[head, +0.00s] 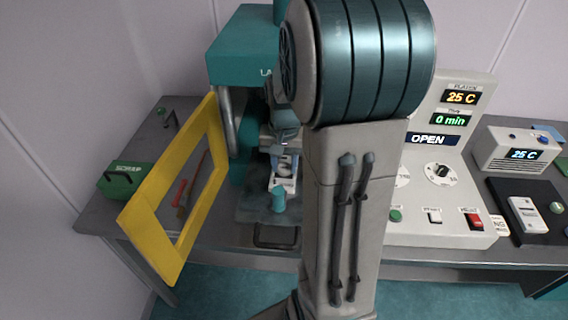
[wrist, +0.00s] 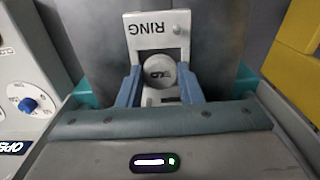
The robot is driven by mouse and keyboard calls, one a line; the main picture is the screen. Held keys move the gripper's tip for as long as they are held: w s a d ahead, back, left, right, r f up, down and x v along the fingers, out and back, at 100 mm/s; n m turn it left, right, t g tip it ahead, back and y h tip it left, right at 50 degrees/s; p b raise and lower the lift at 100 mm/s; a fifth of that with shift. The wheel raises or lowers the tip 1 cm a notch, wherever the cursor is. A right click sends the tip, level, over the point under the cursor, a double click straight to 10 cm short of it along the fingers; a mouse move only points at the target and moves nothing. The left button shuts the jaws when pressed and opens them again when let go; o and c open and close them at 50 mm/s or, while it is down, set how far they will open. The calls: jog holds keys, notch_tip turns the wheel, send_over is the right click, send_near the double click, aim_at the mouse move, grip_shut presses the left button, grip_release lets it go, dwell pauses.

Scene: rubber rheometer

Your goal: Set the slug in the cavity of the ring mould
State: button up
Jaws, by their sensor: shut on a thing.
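The ring mould (wrist: 155,27) is a light plate marked RING; it also shows in the head view (head: 281,184), inside the press behind the open yellow guard. In the wrist view the slug lines up with the middle of the mould. The cavity is hidden behind it, and I cannot tell the slug's height over the mould. My gripper also shows small in the head view (head: 285,150).
The yellow guard frame (head: 131,220) stands open at the left. A green SCRAP box (head: 120,179) is at the far left. The control panel (head: 440,180) reads OPEN and 25 C. My arm hides part of the press.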

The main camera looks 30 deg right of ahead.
aim_at(283, 164)
jog(key=shift+s+a+f+b, duration=0.1)
jog(key=shift+s+f+b, duration=0.15)
jog(key=shift+f, duration=0.25)
jog(key=shift+s+a+f+b, duration=0.1)
jog(key=shift+s+f+b, duration=0.15)
jog(key=shift+f, duration=0.2)
jog(key=o, duration=0.9)
jog(key=shift+o, duration=0.2)
jog(key=shift+r, duration=0.15)
jog(key=shift+r+p, duration=0.25)
jog(key=shift+p, duration=0.2)
jog(key=r, duration=0.1)
jog(key=w+r, duration=0.2)
jog(key=r, duration=0.1)
jog(key=shift+d, duration=0.35)
notch_tip(283, 164, up, 9)
jog(key=s, duration=0.1)
jog(key=s+a+f+n+t, duration=0.3)
jog(key=s+a+n, duration=0.3)
jog(key=s+a, duration=0.6)
jog(key=shift+s+a+f+n, duration=0.25)
jog(key=shift+s+n, duration=0.05)
jog(key=shift+n, duration=0.1)
